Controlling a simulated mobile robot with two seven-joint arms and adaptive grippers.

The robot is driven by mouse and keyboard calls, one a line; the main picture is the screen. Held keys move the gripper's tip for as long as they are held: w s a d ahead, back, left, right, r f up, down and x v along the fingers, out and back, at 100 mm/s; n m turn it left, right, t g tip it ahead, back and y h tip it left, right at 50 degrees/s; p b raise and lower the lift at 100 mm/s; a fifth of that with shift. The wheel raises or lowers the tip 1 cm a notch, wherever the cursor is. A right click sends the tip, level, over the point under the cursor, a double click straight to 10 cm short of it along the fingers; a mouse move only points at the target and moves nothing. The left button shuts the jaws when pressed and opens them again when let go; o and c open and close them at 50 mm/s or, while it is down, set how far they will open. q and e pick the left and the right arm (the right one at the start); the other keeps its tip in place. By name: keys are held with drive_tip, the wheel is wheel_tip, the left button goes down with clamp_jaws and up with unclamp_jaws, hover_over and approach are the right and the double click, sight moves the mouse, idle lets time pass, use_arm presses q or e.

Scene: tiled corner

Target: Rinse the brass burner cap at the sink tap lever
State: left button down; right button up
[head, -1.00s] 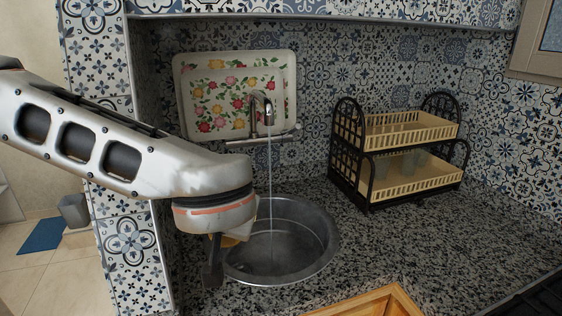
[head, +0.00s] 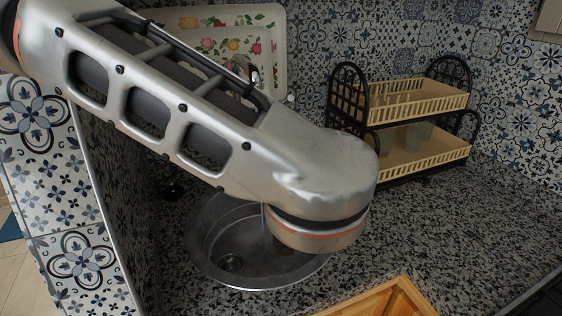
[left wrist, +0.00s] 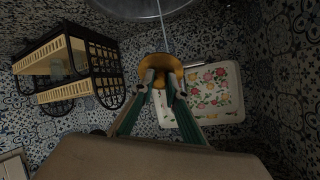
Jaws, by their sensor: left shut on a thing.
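The brass burner cap (left wrist: 160,60) is a round golden piece in the left wrist view. My left gripper (left wrist: 161,79) is shut on it. In the head view my own arm and wrist hide the fingers. The wrist is over the right part of the round steel sink (head: 222,255), whose rim also shows in the left wrist view (left wrist: 140,12). A thin water stream (left wrist: 161,22) lines up with the cap in the wrist view; I cannot tell whether it touches. The tap (head: 255,76) is mostly hidden behind my arm. My right gripper is not in view.
A black and cream dish rack (head: 405,145) stands right of the sink, with cups on its lower tier. A wooden-edged item (head: 385,298) is at the front. Speckled counter (head: 460,225) to the right is clear.

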use_arm(q)
drive_tip(key=shift+w+a+f, duration=0.2)
drive_tip(key=shift+w, duration=0.55)
drive_tip(key=shift+w+a+f, duration=0.15)
drive_tip(key=shift+w+a, duration=0.05)
drive_tip(key=shift+w, duration=0.55)
drive_tip(key=w+a+f+b, duration=0.1)
drive_tip(key=w, duration=0.6)
drive_tip(key=shift+w+a+f, duration=0.25)
drive_tip(key=shift+w+a, duration=0.1)
drive_tip(key=shift+a, duration=0.05)
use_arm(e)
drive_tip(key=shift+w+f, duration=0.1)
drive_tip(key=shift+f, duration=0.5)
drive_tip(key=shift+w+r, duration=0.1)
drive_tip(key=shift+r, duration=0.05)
use_arm(q)
drive_tip(key=shift+d, duration=0.1)
drive_tip(key=shift+w+d, duration=0.15)
drive_tip(key=shift+d, duration=0.35)
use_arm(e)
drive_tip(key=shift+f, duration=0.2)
